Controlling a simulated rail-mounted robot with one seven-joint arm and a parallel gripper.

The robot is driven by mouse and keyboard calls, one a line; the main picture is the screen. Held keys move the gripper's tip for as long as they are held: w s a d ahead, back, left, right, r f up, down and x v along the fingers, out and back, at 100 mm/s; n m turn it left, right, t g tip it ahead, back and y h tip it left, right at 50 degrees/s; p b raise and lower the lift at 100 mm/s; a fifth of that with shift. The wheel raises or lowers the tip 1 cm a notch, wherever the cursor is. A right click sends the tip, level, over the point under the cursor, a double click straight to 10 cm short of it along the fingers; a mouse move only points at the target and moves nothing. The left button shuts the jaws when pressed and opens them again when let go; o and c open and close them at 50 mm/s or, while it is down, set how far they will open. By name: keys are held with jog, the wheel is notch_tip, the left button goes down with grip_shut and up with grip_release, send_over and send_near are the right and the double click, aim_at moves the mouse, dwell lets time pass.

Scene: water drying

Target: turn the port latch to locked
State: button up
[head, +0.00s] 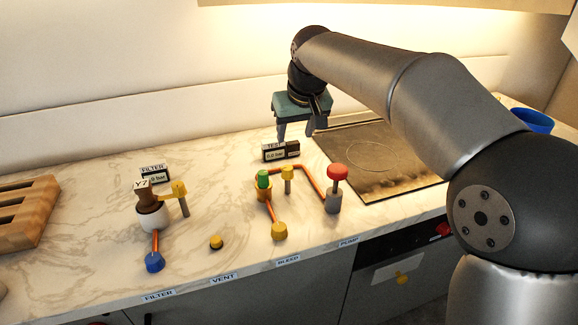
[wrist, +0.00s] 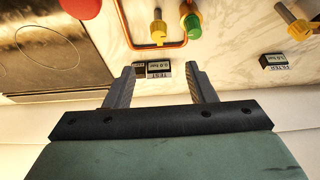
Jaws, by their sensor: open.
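No label that I can read says "port". A small yellow latch-like handle (head: 403,278) sits on a pale panel (head: 385,268) on the cabinet front at lower right. I cannot tell for sure that it is the port latch, or which way it is turned. It is out of the wrist view. My gripper (head: 297,128) is open and empty above the back of the counter, near the TEST gauge (head: 281,150), far from the handle. In the wrist view, the TEST gauge (wrist: 153,69) shows between my gripper's (wrist: 160,76) spread fingers.
Yellow knobs (head: 279,231), a green knob (head: 264,179), a red knob (head: 337,172) and orange pipes (head: 310,180) stand on the counter. A white cup-like filter (head: 153,217) is left, a dark hob (head: 385,160) right. A red knob (head: 443,229) is on the cabinet front.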

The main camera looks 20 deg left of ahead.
aim_at(288, 168)
jog(key=x, duration=0.7)
jog(key=p+x, duration=0.1)
jog(key=x, duration=0.7)
jog(key=shift+w+d+f, duration=0.1)
jog(key=shift+d+f, duration=0.05)
jog(key=shift+d, duration=0.05)
jog(key=shift+c, duration=0.3)
jog(key=c, duration=0.9)
